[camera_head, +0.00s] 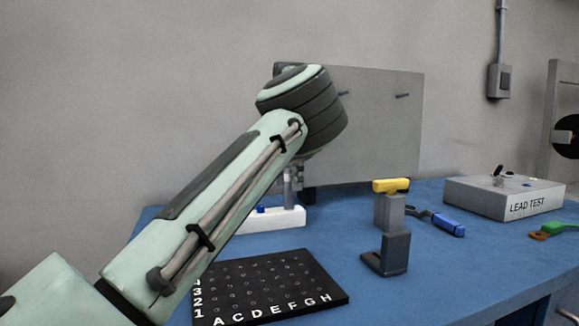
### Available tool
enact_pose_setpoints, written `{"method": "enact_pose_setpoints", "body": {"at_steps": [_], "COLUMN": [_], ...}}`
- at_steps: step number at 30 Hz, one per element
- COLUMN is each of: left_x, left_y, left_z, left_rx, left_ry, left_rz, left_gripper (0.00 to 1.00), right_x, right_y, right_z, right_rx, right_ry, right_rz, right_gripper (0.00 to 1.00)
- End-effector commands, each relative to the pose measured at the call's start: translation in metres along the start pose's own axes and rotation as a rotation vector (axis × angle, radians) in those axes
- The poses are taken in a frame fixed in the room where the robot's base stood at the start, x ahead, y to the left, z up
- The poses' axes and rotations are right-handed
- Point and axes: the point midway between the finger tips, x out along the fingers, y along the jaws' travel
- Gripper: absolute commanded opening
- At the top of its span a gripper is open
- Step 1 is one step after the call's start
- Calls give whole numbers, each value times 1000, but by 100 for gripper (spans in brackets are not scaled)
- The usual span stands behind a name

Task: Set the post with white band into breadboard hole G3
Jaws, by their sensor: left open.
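The black breadboard (337,292) lies at the front of the blue table, with white column letters along its near edge and row numbers at its left. My arm covers its left back part. My left gripper (291,198) hangs below the wrist behind the breadboard, small and partly hidden by my arm. It is open, over or beside a low white holder (288,217) that has small blue marks. I cannot make out a post with a white band; it may be hidden by my arm or gripper. My right gripper is not in view.
A grey stand with a yellow top (391,185) stands right of the breadboard. Behind it lies a blue-handled tool (448,228). A grey LEAD TEST box (480,196) and a green-handled item (557,229) are farther right. A grey panel (385,130) rises behind.

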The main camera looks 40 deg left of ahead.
Motion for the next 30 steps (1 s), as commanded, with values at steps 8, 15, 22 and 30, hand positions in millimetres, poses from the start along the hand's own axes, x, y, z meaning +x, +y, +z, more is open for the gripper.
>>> {"method": "enact_pose_setpoints", "body": {"at_steps": [8,15,22,30], "left_x": [6,5,5,5], "left_y": [0,0,0,0], "left_z": [0,0,0,0], "left_rx": [0,0,0,0], "left_ry": [0,0,0,0], "left_rz": [1,1,1,1], "left_gripper": [45,26,0,0], "right_x": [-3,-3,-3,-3], "right_y": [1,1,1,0], "right_z": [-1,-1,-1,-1], "right_rx": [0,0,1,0], "right_ry": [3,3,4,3], "right_rz": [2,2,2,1], "right_gripper": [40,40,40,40]}}
